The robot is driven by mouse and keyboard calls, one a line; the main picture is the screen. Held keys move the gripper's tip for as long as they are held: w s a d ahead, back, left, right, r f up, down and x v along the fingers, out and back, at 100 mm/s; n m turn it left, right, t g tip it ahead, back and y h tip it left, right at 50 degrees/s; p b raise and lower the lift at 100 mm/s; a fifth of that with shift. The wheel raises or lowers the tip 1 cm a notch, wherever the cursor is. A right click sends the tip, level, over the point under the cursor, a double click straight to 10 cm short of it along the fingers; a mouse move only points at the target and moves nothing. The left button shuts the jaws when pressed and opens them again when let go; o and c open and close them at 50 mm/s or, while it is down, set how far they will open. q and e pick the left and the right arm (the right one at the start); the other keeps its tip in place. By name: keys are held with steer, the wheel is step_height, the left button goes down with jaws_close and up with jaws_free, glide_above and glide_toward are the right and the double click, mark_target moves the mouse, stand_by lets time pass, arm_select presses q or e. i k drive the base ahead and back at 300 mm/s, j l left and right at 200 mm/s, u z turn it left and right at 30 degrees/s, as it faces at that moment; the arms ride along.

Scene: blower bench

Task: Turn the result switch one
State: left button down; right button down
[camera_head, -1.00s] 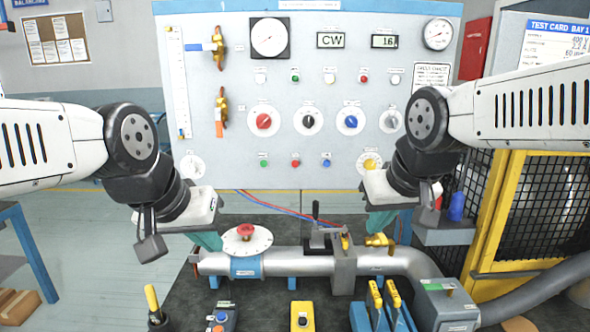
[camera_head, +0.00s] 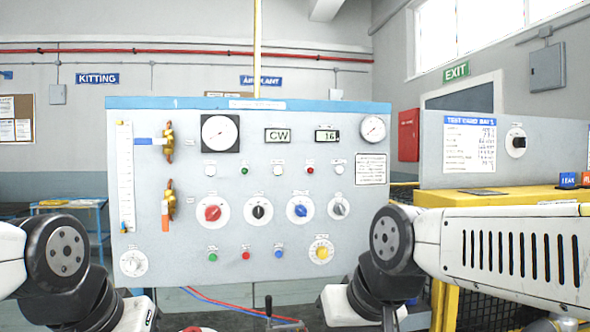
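The grey-white panel (camera_head: 370,284) faces me with a row of rotary knobs: a red knob (camera_head: 212,212), a black knob (camera_head: 258,211), a blue knob (camera_head: 300,210) and a grey knob (camera_head: 339,208). A yellow knob (camera_head: 320,252) sits lower right. Another black rotary switch (camera_head: 517,142) on a white plate is on the smaller grey panel at right, beside the test card (camera_head: 469,143). Labels are too small to read, so I cannot tell which is the result switch. Both my arms reach in low; their fingertips are below the picture.
A yellow-topped cabinet (camera_head: 450,197) stands at right under the smaller panel, with a blue block (camera_head: 568,180) and a red block (camera_head: 586,180) on it. My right arm crosses in front of it. Brass valves (camera_head: 168,142) and gauges (camera_head: 220,133) are on the main panel.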

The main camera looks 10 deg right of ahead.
mark_target(517, 142)
steer(key=z, duration=2.05)
